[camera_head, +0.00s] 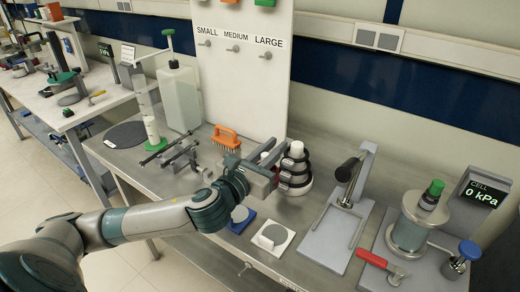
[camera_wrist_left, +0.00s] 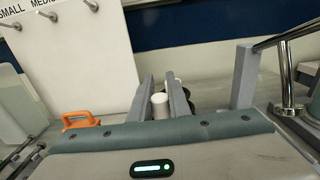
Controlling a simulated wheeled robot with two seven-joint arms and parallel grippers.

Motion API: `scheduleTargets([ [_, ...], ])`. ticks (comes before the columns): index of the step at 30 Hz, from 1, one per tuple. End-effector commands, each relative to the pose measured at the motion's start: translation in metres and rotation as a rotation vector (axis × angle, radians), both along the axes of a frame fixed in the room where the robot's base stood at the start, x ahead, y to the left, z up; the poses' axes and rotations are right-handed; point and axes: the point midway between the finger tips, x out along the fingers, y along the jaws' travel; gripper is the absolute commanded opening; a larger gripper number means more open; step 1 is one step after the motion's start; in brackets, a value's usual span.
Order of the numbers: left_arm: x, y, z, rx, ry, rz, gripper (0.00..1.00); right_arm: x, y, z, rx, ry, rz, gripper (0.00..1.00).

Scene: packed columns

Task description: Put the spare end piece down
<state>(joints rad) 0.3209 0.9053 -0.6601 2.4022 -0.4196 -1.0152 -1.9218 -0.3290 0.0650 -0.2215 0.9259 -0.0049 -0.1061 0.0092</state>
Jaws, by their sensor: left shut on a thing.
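My left gripper (camera_head: 272,158) is shut on a small white cylindrical piece, taken to be the spare end piece (camera_wrist_left: 160,106). In the left wrist view the piece stands between the two grey fingers (camera_wrist_left: 162,95). In the head view it is mostly hidden by the fingers. The gripper is above the bench, just left of a stack of black and white rings (camera_head: 297,172), and partly covers it. I cannot tell whether they touch. My right gripper is not in view.
A blue pad (camera_head: 241,219) and a white pad with a grey disc (camera_head: 273,237) lie in front. A lever press (camera_head: 332,233) and a pressure cell (camera_head: 408,235) stand to the right. An orange brush (camera_head: 226,137), pegboard (camera_head: 240,90) and clear bottle (camera_head: 180,100) are behind.

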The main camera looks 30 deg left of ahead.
Motion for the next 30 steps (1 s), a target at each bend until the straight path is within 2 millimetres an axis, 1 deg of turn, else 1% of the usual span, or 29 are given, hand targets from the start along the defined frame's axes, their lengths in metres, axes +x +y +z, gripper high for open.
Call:
scheduleTargets([
  [1,-0.002,-0.008,0.006,-0.003,-0.005,-0.004,0.0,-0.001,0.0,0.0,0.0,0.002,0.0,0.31],
  [3,-0.004,-0.015,0.011,-0.002,-0.004,-0.002,0.0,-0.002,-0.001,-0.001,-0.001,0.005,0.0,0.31],
  [9,-0.008,-0.025,0.017,0.001,-0.002,-0.001,0.0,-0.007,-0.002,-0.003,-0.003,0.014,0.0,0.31],
  [30,-0.008,-0.026,0.017,0.001,-0.001,0.0,0.0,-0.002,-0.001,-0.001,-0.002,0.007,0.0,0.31],
])
